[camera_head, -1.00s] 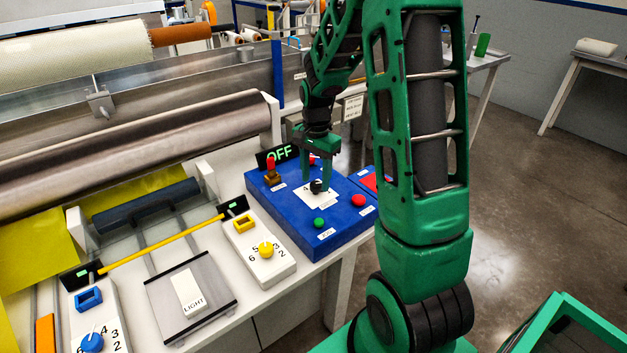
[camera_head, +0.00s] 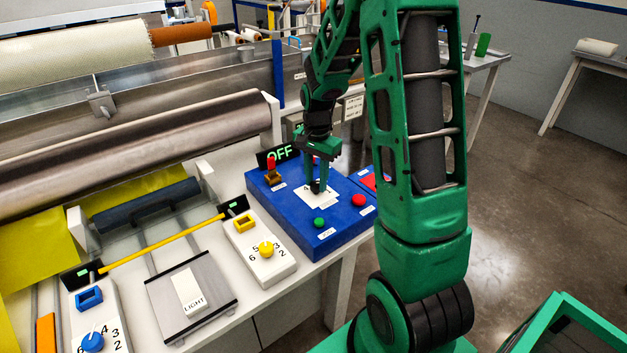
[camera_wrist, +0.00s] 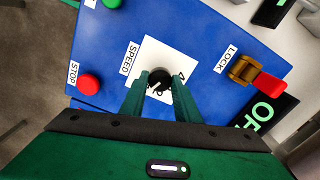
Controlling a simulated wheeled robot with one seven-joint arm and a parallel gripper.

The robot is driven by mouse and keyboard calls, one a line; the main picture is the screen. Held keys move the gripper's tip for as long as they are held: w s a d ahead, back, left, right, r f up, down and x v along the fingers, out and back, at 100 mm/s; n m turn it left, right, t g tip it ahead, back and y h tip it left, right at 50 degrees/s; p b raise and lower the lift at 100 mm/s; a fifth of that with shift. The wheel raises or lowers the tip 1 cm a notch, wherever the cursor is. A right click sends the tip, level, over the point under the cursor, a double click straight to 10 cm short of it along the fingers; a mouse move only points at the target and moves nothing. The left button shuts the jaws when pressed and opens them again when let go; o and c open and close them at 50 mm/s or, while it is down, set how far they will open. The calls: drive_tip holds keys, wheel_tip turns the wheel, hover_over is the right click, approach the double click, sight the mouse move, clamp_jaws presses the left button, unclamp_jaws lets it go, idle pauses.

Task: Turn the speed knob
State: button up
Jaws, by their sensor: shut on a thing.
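The speed knob (camera_wrist: 160,80) is small, round and black. It sits on a white dial plate (camera_wrist: 152,50) next to the "SPEED" label (camera_wrist: 130,58) on the blue control box. In the head view the plate (camera_head: 312,200) shows, and the knob is mostly hidden by the fingers. My green gripper (camera_head: 318,188) points down at the plate, and in the wrist view its fingers (camera_wrist: 158,92) stand on both sides of the knob, shut on it. The dial's figures are largely covered.
A red stop button (camera_wrist: 88,85), a green button (camera_head: 319,222) and a lock with a red lever (camera_wrist: 258,78) sit around the dial. An "OFF" display (camera_head: 279,155) stands behind. A white panel with a yellow knob (camera_head: 266,249) is to the left.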

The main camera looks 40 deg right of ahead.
sight(315, 183)
drive_tip(key=n, duration=0.4)
drive_tip(key=shift+w+r+n, duration=0.1)
drive_tip(key=shift+w+n, duration=0.05)
drive_tip(key=shift+n, duration=0.15)
drive_tip(key=n, duration=0.9)
drive_tip(key=shift+w+n, duration=0.1)
drive_tip(key=shift+n, duration=1.7)
drive_tip(key=o, duration=0.8)
drive_tip(key=shift+c, duration=0.2)
drive_tip(key=o, duration=0.3)
drive_tip(key=shift+r, duration=0.1)
wheel_tip(315, 183, up, 10)
drive_tip(key=shift+r, duration=0.25)
